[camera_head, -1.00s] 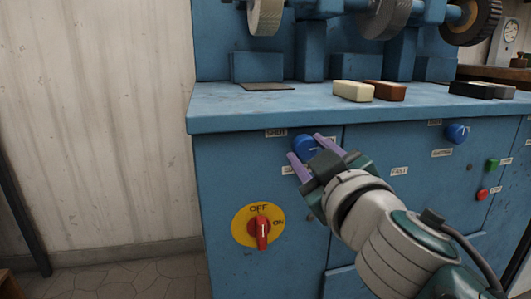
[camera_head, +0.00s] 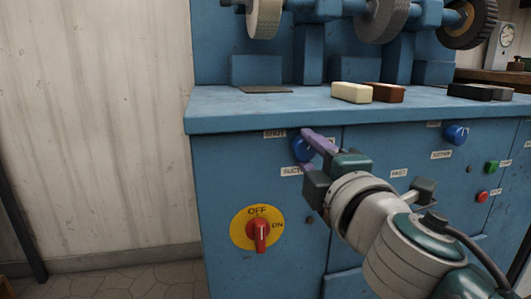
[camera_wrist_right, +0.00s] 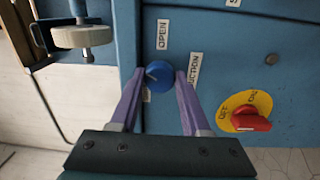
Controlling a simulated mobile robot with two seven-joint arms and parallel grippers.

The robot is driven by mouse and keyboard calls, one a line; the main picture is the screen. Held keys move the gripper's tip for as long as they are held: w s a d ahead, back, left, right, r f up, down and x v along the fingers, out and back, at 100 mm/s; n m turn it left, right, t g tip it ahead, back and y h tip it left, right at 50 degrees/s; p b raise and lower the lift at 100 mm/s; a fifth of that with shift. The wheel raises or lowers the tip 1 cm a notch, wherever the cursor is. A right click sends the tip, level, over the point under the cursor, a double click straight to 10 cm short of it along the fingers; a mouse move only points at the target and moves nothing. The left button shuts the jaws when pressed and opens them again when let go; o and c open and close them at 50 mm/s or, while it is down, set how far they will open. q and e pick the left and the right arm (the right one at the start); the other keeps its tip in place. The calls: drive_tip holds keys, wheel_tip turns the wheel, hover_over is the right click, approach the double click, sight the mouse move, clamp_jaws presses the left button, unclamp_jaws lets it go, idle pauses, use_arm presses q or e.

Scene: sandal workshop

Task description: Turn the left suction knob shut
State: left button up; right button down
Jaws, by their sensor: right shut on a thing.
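The left suction knob (camera_head: 300,149) is round and blue, on the upper left of the blue cabinet front. It also shows in the right wrist view (camera_wrist_right: 158,77), with a pale mark on its left part. My right gripper (camera_head: 306,152) has its two purple fingers on opposite sides of the knob and is shut on it. A SHUT label (camera_head: 274,134) is above left of the knob. An OPEN label (camera_wrist_right: 163,34) shows in the wrist view. The SUCTION label (camera_head: 293,170) is partly hidden by my gripper. My left gripper is not in view.
A red switch on a yellow plate (camera_head: 243,232) sits below the knob. A second blue knob (camera_head: 457,135), a green button (camera_head: 491,167) and a red button (camera_head: 483,196) are to the right. The worktop edge (camera_head: 350,120) overhangs just above; wax-like blocks (camera_head: 352,92) lie on it.

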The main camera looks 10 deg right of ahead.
drive_tip(key=n, duration=0.4)
drive_tip(key=shift+n, duration=0.9)
drive_tip(key=shift+c, duration=1.8)
unclamp_jaws()
drive_tip(key=s+p, duration=0.1)
drive_tip(key=s, duration=0.9)
drive_tip(key=shift+d+f, duration=0.2)
